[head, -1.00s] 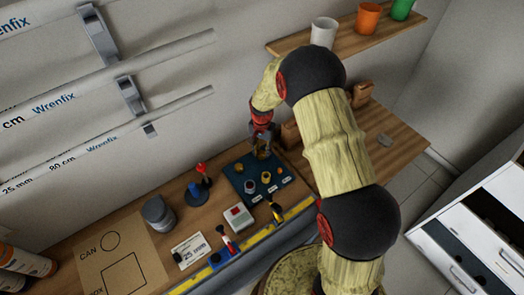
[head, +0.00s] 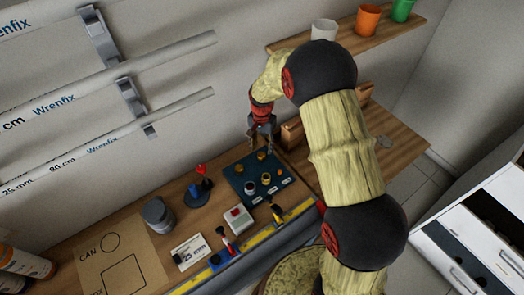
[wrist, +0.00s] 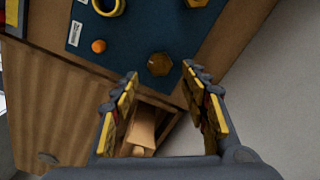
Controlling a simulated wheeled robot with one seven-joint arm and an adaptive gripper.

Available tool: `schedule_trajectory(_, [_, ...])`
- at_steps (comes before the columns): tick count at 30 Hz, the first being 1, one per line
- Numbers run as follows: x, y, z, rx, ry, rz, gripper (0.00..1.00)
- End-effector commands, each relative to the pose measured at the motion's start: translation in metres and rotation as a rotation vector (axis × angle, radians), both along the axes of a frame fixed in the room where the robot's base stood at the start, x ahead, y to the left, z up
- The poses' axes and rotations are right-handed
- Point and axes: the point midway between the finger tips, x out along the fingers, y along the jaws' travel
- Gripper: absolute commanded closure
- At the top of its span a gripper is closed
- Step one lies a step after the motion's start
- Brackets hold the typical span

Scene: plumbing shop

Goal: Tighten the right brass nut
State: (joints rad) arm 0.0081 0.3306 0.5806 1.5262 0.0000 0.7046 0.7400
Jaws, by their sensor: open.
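The dark blue board (head: 236,182) lies on the bench with brass fittings and white labels. The right brass nut (head: 262,155) is at its back right. In the wrist view this nut (wrist: 160,64) is a hexagon on the board, beyond my fingertips and touched by neither. The left brass nut (head: 239,168) sits at the back left; part of it shows at the wrist view's top edge (wrist: 196,3). My gripper (head: 261,146) is open and empty, just behind and above the right nut. Its spread fingers (wrist: 160,75) show in the wrist view.
A yellow ring (wrist: 108,6) and small orange knob (wrist: 98,46) are near the labels. A wooden holder (head: 291,134) stands right of the board, close to my gripper. The wall is behind.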

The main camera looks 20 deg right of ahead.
Motion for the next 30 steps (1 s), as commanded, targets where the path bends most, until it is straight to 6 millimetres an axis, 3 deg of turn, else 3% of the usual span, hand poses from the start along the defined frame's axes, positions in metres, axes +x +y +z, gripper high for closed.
schedule_trajectory(6, [0.001, 0.000, 0.045, -0.001, -0.004, 0.000, 0.55])
schedule_trajectory(12, [0.000, 0.000, 0.067, 0.000, -0.001, 0.000, 0.55])
schedule_trajectory(30, [0.000, 0.000, 0.073, 0.000, 0.000, 0.000, 0.55])
